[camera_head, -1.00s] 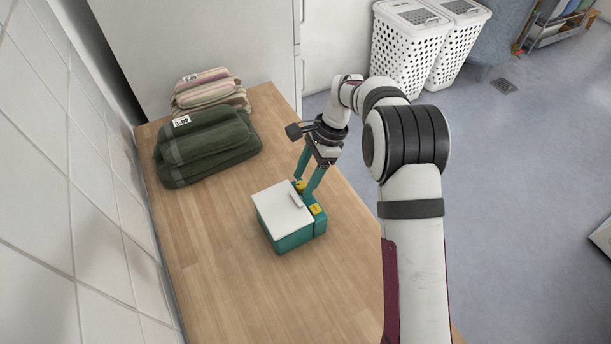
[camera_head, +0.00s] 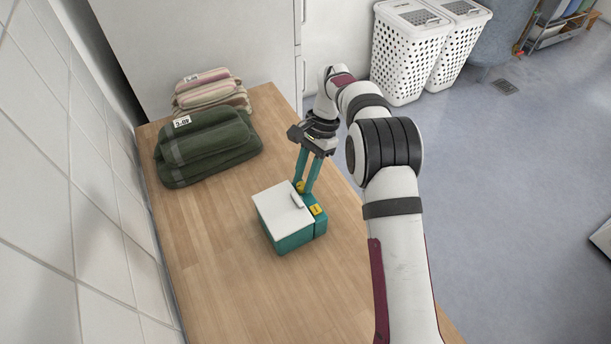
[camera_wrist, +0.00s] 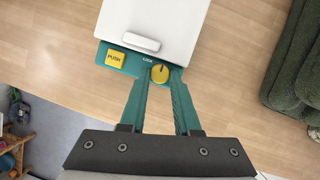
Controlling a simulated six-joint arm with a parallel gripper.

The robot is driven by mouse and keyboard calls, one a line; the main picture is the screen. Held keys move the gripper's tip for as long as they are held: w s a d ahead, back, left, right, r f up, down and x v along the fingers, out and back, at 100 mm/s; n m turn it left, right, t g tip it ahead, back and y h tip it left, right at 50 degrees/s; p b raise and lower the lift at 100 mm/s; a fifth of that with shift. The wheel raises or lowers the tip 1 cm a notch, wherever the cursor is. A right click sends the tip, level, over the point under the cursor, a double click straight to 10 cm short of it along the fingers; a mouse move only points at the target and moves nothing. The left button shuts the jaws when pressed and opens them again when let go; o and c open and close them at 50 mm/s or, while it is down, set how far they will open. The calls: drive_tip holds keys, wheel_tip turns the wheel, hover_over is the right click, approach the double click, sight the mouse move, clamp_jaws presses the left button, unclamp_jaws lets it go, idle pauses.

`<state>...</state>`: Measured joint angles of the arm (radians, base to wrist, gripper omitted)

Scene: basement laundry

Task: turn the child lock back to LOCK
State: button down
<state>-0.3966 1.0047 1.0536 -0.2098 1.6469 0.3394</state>
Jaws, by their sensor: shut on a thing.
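The teal box (camera_head: 292,243) with a white lid (camera_head: 282,205) stands on the wooden counter. Its yellow child-lock knob (camera_wrist: 160,73) sits on the teal ledge in front of the lid, beside the small LOCK label (camera_wrist: 148,60). A dark pointer mark shows on the knob, but its exact setting is too small to tell. A yellow PUSH button (camera_wrist: 115,58) is on the same ledge; it also shows in the head view (camera_head: 317,210). My gripper (camera_wrist: 160,76) points down with its teal fingers shut on the knob, which the fingertips partly hide in the head view.
Folded green towels (camera_head: 210,147) and striped towels (camera_head: 208,90) lie at the back left of the counter (camera_head: 215,270). The tiled wall is at the left. The counter in front of the box is clear. White laundry baskets (camera_head: 425,55) stand on the floor beyond.

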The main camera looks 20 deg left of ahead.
drive_tip(key=c, duration=0.6)
unclamp_jaws()
drive_tip(key=shift+v, duration=6.05)
